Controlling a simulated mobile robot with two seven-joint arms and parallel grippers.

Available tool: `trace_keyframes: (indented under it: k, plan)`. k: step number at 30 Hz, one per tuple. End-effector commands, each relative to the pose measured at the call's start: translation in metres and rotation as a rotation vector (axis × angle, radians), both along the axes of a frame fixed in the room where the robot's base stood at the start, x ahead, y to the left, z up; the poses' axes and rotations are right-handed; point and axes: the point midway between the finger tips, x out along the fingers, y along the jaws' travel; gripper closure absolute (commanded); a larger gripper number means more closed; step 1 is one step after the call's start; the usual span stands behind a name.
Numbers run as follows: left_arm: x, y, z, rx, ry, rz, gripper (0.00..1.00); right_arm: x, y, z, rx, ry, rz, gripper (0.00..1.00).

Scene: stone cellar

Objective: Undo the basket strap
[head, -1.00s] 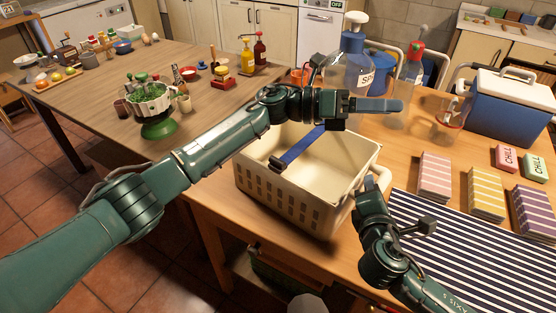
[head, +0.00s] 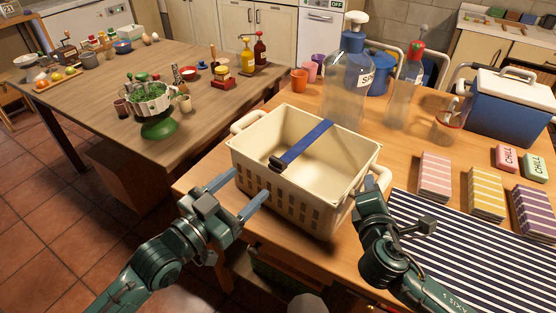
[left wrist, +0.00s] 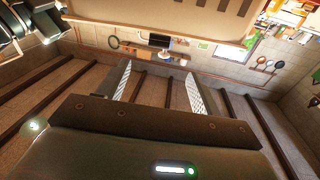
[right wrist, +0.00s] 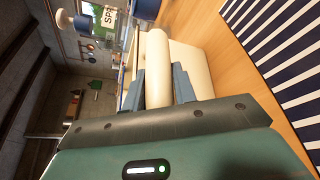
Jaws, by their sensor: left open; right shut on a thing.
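The cream laundry-type basket (head: 300,206) stands on the wooden table, empty as far as I see. A blue strap (head: 306,143) spans its open top from the far rim to the near rim. A dark buckle (head: 276,163) sits at the strap's near end; I cannot tell whether it is fastened. My left gripper (head: 245,185) is open and empty, low in front of the basket's near left side. The left wrist view shows its spread fingers (left wrist: 158,85) below the basket's wall (left wrist: 200,14). My right gripper (right wrist: 158,92) is shut on the basket's right handle (right wrist: 158,58).
Behind the basket stand a large glass bottle (head: 345,92) and several cups (head: 300,80). A striped mat (head: 470,250), folded cloths (head: 434,178) and a blue cooler (head: 505,110) occupy the right. A second, cluttered table (head: 90,85) is at left.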

Motion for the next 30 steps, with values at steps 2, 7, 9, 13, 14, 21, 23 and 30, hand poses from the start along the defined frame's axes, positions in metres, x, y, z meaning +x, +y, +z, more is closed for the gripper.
trace_keyframes:
  k: [2, 7, 9, 13, 14, 21, 23, 30]
  plan:
    - [-0.007, 0.002, -0.004, -0.024, 0.048, -0.004, 0.35, -0.001, 0.0, -0.003, -0.004, 0.005, 0.003, 1.0]
    - [-0.001, -0.003, -0.005, -0.04, 0.073, -0.004, 0.35, -0.001, 0.001, -0.003, -0.003, 0.005, 0.003, 1.0]
    - [0.009, -0.009, -0.005, -0.04, 0.07, -0.004, 0.35, -0.001, 0.0, -0.003, -0.003, 0.005, 0.003, 1.0]
    - [0.031, -0.024, -0.004, -0.04, 0.069, -0.004, 0.35, -0.001, 0.0, -0.002, -0.003, 0.005, 0.003, 1.0]
    - [0.037, -0.027, -0.004, -0.038, 0.069, -0.004, 0.35, -0.001, 0.0, -0.002, -0.003, 0.005, 0.002, 1.0]
    - [0.073, -0.052, -0.005, -0.038, 0.07, -0.005, 0.35, -0.001, 0.0, -0.002, -0.003, 0.005, 0.002, 1.0]
    - [0.079, -0.055, -0.005, -0.036, 0.07, -0.005, 0.35, -0.001, 0.0, -0.003, -0.003, 0.005, 0.002, 1.0]
    - [0.09, -0.063, -0.005, -0.035, 0.071, -0.006, 0.35, -0.001, 0.0, -0.002, -0.003, 0.005, 0.002, 1.0]
